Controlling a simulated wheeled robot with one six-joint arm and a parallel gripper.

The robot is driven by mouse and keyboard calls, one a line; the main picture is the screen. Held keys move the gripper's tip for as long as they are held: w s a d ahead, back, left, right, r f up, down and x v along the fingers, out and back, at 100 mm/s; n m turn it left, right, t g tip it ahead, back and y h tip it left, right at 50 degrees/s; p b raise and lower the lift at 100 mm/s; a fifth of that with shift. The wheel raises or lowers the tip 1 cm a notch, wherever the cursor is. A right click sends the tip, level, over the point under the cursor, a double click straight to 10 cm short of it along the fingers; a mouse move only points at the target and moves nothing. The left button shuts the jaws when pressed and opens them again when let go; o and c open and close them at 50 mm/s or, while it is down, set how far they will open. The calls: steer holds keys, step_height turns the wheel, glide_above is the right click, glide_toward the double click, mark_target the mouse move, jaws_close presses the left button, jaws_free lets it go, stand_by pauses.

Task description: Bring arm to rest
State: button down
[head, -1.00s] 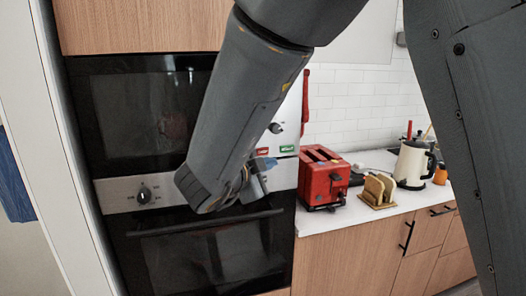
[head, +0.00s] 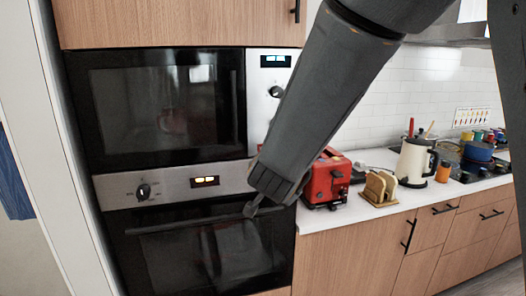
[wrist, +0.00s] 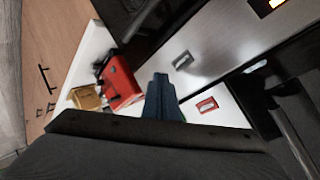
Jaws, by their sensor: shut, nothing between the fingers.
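My arm reaches down from the top right in the head view, and its end is in front of the right side of the built-in ovens. My gripper (head: 252,208) is mostly hidden behind the wrist there; only a small dark tip shows near the lower oven's handle. In the wrist view my gripper (wrist: 160,82) shows as two dark fingers pressed together, shut and empty. I cannot tell the exact gap between it and the oven front.
The upper oven (head: 165,110) and lower oven (head: 205,255) stand in a tall cabinet. On the white counter to the right are a red toaster (head: 328,180), a bread rack (head: 379,188), a cream kettle (head: 413,162) and an orange jar (head: 443,173). Blue pot (head: 479,151) sits farther back.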

steer(key=s+d+f+n+g+b, duration=0.1)
steer(key=s+d+f+n+g, duration=0.3)
steer(key=s+d+f, duration=0.3)
steer(key=s+d+f+n+g+b, duration=0.1)
steer(key=s+d+f+n+g, duration=0.4)
steer(key=s, duration=1.1)
steer(key=d+f+g, duration=0.1)
steer(key=d+f, duration=0.2)
steer(key=d, duration=0.1)
steer(key=shift+n+g+y, duration=0.3)
steer(key=shift+g+y, duration=0.1)
steer(key=c, duration=2.5)
jaws_free()
